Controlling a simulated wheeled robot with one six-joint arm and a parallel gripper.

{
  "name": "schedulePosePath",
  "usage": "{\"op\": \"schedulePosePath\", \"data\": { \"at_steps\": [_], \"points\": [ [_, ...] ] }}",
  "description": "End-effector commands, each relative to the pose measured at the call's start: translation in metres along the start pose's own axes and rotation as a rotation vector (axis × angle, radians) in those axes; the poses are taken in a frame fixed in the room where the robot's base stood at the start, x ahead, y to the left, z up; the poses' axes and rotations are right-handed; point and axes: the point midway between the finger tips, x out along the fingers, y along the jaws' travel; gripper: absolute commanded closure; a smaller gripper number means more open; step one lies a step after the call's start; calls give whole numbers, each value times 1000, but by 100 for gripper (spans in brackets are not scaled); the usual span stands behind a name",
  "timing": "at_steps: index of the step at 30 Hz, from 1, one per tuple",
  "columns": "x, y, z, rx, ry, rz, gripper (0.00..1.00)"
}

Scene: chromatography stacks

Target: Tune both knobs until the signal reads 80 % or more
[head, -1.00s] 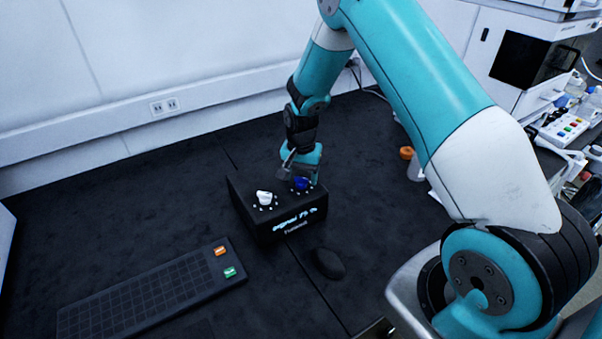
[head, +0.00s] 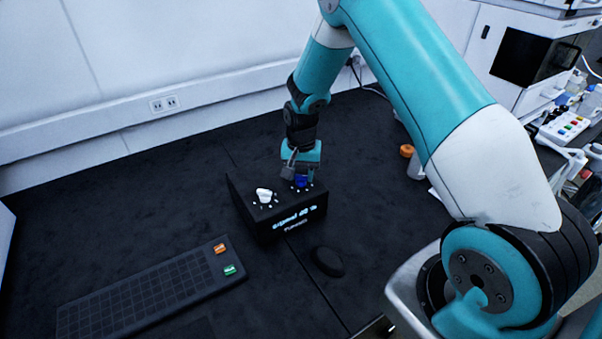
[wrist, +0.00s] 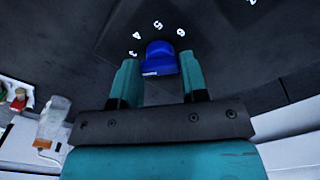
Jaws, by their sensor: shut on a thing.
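The black tuning box (head: 248,212) stands on the dark bench. A white knob (head: 264,196) is on its top at the left, free of my gripper. A blue knob (head: 302,182) is at the right, partly hidden by my gripper (head: 302,172), which points down on it. In the wrist view the blue knob (wrist: 160,58) sits between the two teal fingers, which are shut on it. Dial numbers such as 5 and 6 show around it. The front display (head: 294,217) reads "signal" with a small, blurred number that looks like 49 %.
A black keyboard (head: 150,296) with an orange and a green key lies at the front left. A dark mouse (head: 328,262) lies just in front of the box. An orange-topped item (head: 407,151) and a white bottle (head: 415,168) stand to the right.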

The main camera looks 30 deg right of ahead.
Motion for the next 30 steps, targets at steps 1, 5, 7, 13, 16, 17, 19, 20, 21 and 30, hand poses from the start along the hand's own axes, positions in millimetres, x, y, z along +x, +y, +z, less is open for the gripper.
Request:
{"op": "schedulePosePath", "data": {
  "at_steps": [1,5,7,13,16,17,19,20,21,30],
  "points": [
    [1,0,0,-31,0,0,83],
    [0,0,0,-135,0,0,83],
    [0,0,0,-195,0,0,83],
    [0,0,0,-365,-1,0,83],
    [0,0,0,-441,-1,0,83],
    [0,0,0,-462,-1,0,83],
    [0,0,0,-507,-1,0,83],
    [0,0,0,-526,-1,0,83],
    [0,0,0,-548,-1,0,83],
    [0,0,0,-652,-1,0,83]
  ]
}}
